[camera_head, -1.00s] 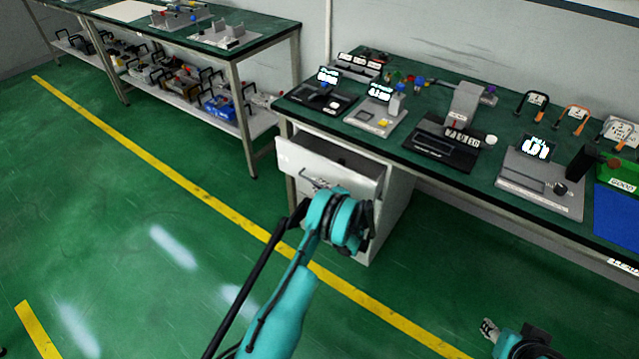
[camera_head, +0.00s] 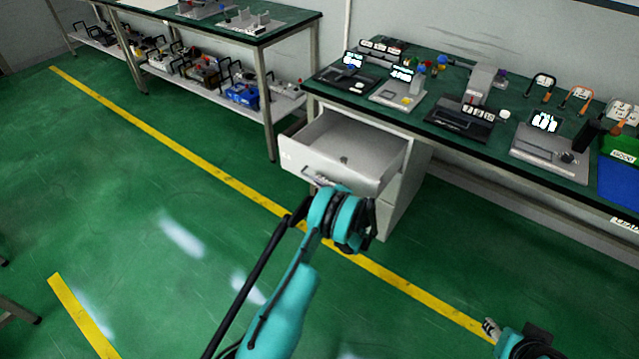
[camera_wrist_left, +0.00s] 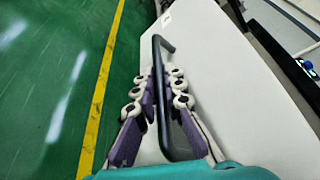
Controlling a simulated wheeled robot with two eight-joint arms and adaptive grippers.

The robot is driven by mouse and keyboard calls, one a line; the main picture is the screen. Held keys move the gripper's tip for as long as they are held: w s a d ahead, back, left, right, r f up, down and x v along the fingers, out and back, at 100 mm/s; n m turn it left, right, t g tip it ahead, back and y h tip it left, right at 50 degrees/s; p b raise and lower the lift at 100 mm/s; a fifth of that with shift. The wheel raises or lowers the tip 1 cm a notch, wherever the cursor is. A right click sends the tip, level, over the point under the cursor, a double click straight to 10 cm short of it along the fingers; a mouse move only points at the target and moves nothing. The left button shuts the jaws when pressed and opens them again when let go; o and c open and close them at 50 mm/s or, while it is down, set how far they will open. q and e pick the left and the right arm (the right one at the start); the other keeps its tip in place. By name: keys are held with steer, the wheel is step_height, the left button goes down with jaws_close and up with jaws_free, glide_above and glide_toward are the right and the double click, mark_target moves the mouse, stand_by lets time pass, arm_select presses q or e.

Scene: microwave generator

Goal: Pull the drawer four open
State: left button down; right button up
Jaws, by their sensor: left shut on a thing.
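The drawer (camera_head: 300,159) is the white top drawer of the cabinet under the right workbench. It stands well out, and its inside shows from above. A small dark spot shows at its inner front. Its dark bar handle (camera_wrist_left: 163,44) stands off the white front (camera_wrist_left: 215,75) in the left wrist view. My left gripper (camera_wrist_left: 164,85) is shut on the handle, with purple-padded fingers on both sides of the bar. In the head view my wrist hides most of that gripper. My right gripper (camera_head: 490,328) shows small at the lower right, apart from the drawer; its jaws are unclear.
The green-topped workbench (camera_head: 415,122) above the drawer holds several devices. A second bench (camera_head: 262,38) with a loaded lower shelf stands at the left. More white cabinet (camera_head: 402,195) lies below the drawer. The green floor (camera_head: 150,210) in front is clear, with yellow lines.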

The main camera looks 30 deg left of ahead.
arm_select(q)
steer(key=c, duration=1.6)
jaws_free()
steer(key=shift+d, duration=0.1)
steer(key=v, duration=1.2)
steer(key=shift+r, duration=0.1)
